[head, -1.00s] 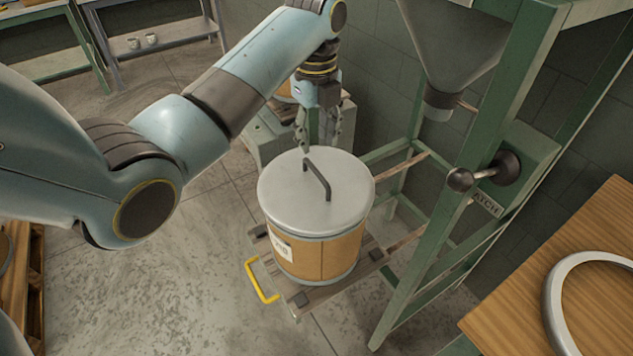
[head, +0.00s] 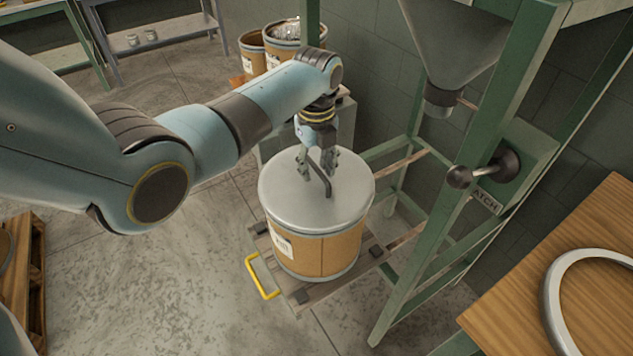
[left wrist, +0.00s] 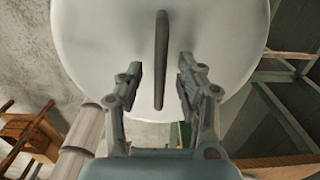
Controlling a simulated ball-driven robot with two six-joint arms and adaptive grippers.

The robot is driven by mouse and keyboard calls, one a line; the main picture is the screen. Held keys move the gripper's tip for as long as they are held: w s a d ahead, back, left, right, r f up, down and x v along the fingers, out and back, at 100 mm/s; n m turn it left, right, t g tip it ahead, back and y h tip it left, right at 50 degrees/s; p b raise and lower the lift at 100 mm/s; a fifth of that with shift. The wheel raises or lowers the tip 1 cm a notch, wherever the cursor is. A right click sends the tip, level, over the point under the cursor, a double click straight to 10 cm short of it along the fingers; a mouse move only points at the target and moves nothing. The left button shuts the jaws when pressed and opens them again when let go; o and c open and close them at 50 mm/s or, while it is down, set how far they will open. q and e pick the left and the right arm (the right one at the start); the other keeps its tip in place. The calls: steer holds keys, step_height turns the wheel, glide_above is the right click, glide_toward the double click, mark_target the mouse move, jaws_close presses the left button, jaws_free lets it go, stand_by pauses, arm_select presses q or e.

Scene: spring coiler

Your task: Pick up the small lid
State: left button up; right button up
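The small lid (head: 290,203) is a round grey metal disc with a dark bar handle (head: 319,178). It lies flat on top of a tan drum (head: 336,252). My left gripper (head: 318,170) is over the far part of the lid, at the far end of the handle. In the left wrist view the lid (left wrist: 220,30) fills the upper middle, and the handle (left wrist: 161,55) runs between the two open fingers of my left gripper (left wrist: 158,85), with a gap on each side. My right gripper is not in view.
The drum stands on a low wooden platform with a yellow handle (head: 262,278). A green frame (head: 455,190) with a hopper (head: 450,45) and black-knobbed lever (head: 475,173) stands close on the right. A wooden table (head: 520,300) carries a grey ring (head: 552,300). Other drums (head: 295,45) stand behind.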

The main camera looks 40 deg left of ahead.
arm_select(q)
steer(key=shift+c, duration=0.4)
jaws_close()
steer(key=shift+r, duration=0.1)
